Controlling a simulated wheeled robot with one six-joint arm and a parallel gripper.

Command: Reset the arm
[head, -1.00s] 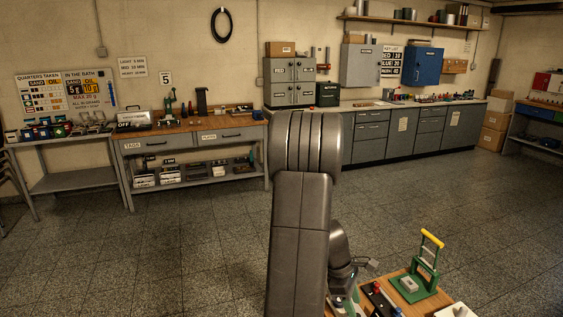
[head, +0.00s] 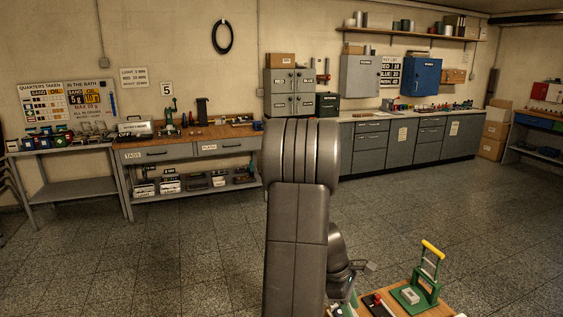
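My arm rises in the middle of the head view and folds over at the top. Its lower end and my gripper (head: 364,267) show only as a small grey part to the right of the thick link. The fingers are too small and partly hidden, so I cannot tell whether they are open or shut. Nothing is clearly seen held there.
A wooden surface (head: 440,305) at the bottom right bears a green stand with a yellow handle (head: 430,270). A workbench (head: 190,138) and grey counter (head: 400,140) line the back wall. Open tiled floor (head: 180,260) lies between.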

